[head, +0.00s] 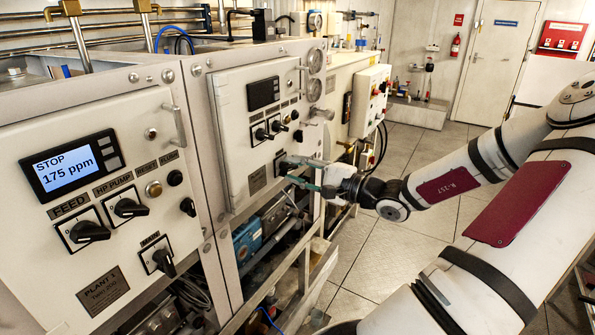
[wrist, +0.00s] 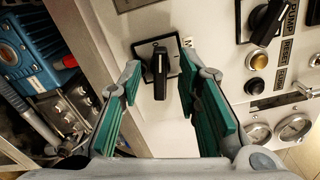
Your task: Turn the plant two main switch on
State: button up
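The plant two main switch (wrist: 158,76) is a black rotary handle on a square black-edged plate. In the wrist view its handle stands roughly upright in the picture, with a white mark at its upper end. A partly hidden label starting with M is beside it. My gripper (wrist: 161,82) is open, with one green-padded finger on each side of the handle. Gaps show between the pads and the handle. In the head view my gripper (head: 303,174) is at the lower part of the second panel (head: 237,125), where the fingers partly cover the switch (head: 284,167).
The plant 1 panel (head: 100,190), with its display and switches, is nearer on the left. Other knobs (wrist: 267,22) and gauges (wrist: 258,133) are near my gripper. A metal frame (head: 290,270) stands below the panels.

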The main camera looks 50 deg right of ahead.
jog(key=shift+c, duration=0.2)
grip_shut()
jog(key=shift+m, duration=0.3)
jog(key=m+p, duration=0.2)
jog(key=m, duration=0.1)
jog(key=shift+s+r+p, duration=0.1)
jog(key=shift+r+p, duration=0.05)
jog(key=shift+p, duration=0.25)
jog(key=m+p, duration=0.2)
jog(key=m, duration=0.2)
jog(key=m+p, duration=0.2)
jog(key=m, duration=0.1)
jog(key=shift+m, duration=0.3)
jog(key=shift+m+p, duration=0.65)
jog(key=shift+m, duration=1.15)
